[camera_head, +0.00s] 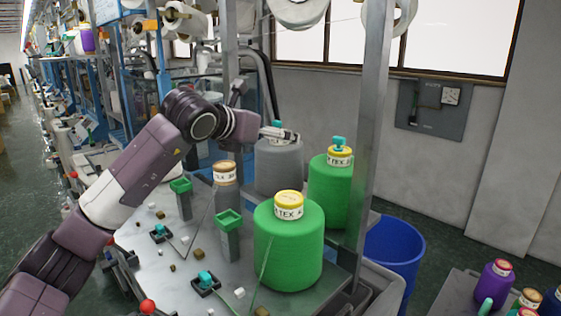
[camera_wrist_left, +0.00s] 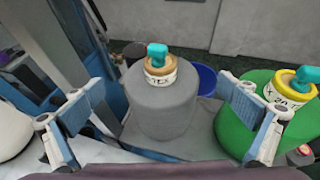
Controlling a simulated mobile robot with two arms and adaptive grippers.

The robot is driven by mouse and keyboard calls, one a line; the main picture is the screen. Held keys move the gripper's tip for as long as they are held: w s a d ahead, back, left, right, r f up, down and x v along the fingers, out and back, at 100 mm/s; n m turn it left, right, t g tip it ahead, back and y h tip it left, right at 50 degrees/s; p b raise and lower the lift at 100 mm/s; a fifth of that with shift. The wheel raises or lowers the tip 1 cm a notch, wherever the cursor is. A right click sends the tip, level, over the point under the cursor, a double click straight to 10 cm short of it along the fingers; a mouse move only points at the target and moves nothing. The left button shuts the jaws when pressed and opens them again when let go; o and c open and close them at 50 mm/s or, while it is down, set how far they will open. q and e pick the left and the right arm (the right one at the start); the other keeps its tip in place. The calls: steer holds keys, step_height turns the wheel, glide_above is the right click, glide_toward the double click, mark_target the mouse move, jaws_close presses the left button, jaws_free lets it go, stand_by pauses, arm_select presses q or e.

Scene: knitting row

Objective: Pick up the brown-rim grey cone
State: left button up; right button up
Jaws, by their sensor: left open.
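A large grey cone (camera_head: 279,168) stands upright at the back of the metal table. In the left wrist view this grey cone (camera_wrist_left: 162,105) has a white label band with a brown rim and a teal piece on top. My left gripper (camera_head: 279,134) is at the cone's top in the head view, partly covering its label. In the wrist view my left gripper (camera_wrist_left: 166,103) is open, with one finger on each side of the cone and visible gaps. A slimmer grey cone (camera_head: 228,199) with a brown rim stands nearer on the table. My right gripper is out of view.
A green yellow-rim cone (camera_head: 331,190) stands close right of the large grey cone, and another green cone (camera_head: 288,248) is in front. A metal post (camera_head: 369,120) rises at the right. A blue bin (camera_head: 397,250) stands beyond the table (camera_head: 150,268). Small blocks and green-topped posts clutter the table.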

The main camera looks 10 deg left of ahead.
mark_target(276, 145)
arm_select(q)
steer(key=p+x, duration=0.2)
steer(key=x, duration=0.2)
steer(key=shift+w+d+f+p, duration=0.1)
steer(key=shift+p, duration=0.3)
steer(key=shift+w+f, duration=0.15)
steer(key=shift+d, duration=0.1)
steer(key=shift+c, duration=0.3)
steer(key=c, duration=2)
steer(key=shift+f, duration=0.15)
jaws_close()
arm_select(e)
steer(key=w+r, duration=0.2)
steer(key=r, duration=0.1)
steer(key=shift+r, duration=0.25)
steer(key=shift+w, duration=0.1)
